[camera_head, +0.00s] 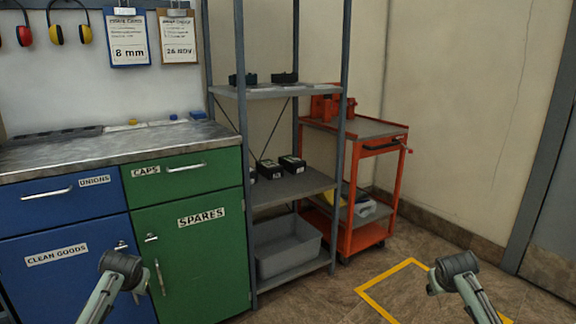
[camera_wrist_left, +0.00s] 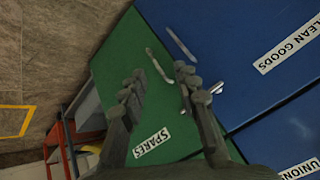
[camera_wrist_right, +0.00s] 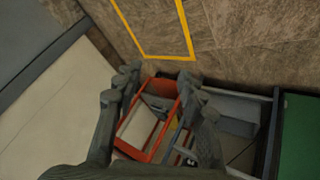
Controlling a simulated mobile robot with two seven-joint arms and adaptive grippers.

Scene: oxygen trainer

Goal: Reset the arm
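My right arm (camera_head: 457,270) rises at the lower right, over the floor. Neither pair of fingertips can be made out in the head view. In the left wrist view my left gripper (camera_wrist_left: 158,80) has its fingers spread, with nothing between them. In the right wrist view my right gripper (camera_wrist_right: 157,82) also has its fingers apart and empty, with an orange cart far behind them.
A blue cabinet (camera_head: 63,248) and worktop (camera_head: 120,143) stand at the left. A grey shelf rack (camera_head: 292,182) holds dark boxes (camera_head: 292,164) and a grey bin (camera_head: 287,250). The orange cart (camera_head: 372,232) stands beside it. A yellow floor outline (camera_head: 385,273) marks empty floor.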

